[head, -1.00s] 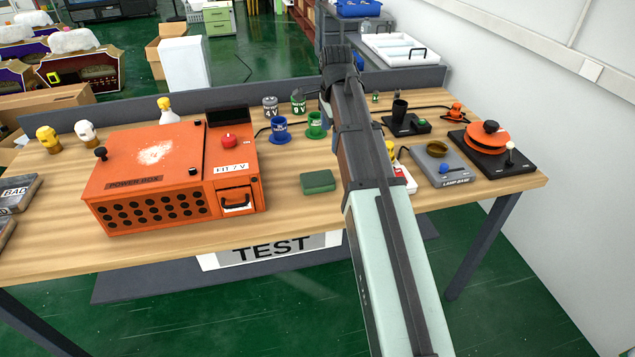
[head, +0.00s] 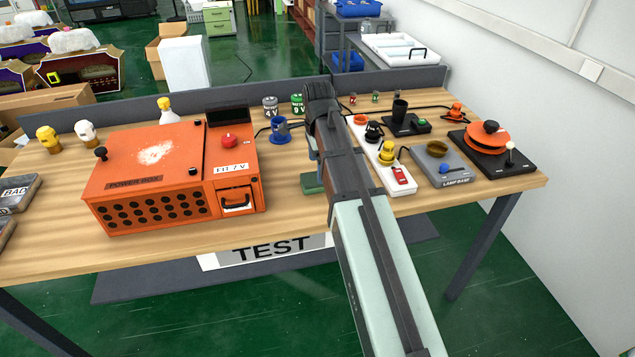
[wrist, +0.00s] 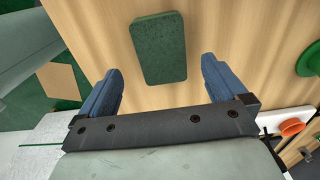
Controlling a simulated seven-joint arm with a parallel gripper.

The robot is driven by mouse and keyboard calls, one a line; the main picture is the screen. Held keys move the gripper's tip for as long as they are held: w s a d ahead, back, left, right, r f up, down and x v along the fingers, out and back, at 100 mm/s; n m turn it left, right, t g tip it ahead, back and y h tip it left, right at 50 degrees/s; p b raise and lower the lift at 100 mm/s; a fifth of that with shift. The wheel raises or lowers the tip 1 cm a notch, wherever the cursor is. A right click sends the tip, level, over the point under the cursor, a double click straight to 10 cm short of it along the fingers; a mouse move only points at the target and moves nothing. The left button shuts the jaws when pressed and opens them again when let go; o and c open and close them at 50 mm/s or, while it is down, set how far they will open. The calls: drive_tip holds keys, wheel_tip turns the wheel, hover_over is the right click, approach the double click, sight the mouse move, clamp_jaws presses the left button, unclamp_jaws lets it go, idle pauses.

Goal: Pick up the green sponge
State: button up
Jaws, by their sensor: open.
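The green sponge (wrist: 160,48) is a dark green block with rounded corners lying flat on the wooden table. In the head view only its left part shows (head: 313,183); my arm hides the rest. In the wrist view my gripper (wrist: 160,80) has its two blue fingers wide apart, with nothing held. The sponge lies ahead of the fingers, roughly centred between them in the picture. The gap between fingers and sponge in height cannot be told.
The orange power box (head: 150,180) stands left of the sponge. A blue cup (head: 280,131) is behind it. A white strip with a yellow knob (head: 386,152) and the grey lamp base (head: 440,163) are to the right. Bare wood (head: 285,205) lies before and left of the sponge.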

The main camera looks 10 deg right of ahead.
drive_tip(key=shift+w+f, duration=0.1)
drive_tip(key=shift+f, duration=2.65)
drive_tip(key=c, duration=1.2)
wheel_tip(320, 180, up, 10)
drive_tip(key=o, duration=0.6)
drive_tip(key=c, duration=0.5)
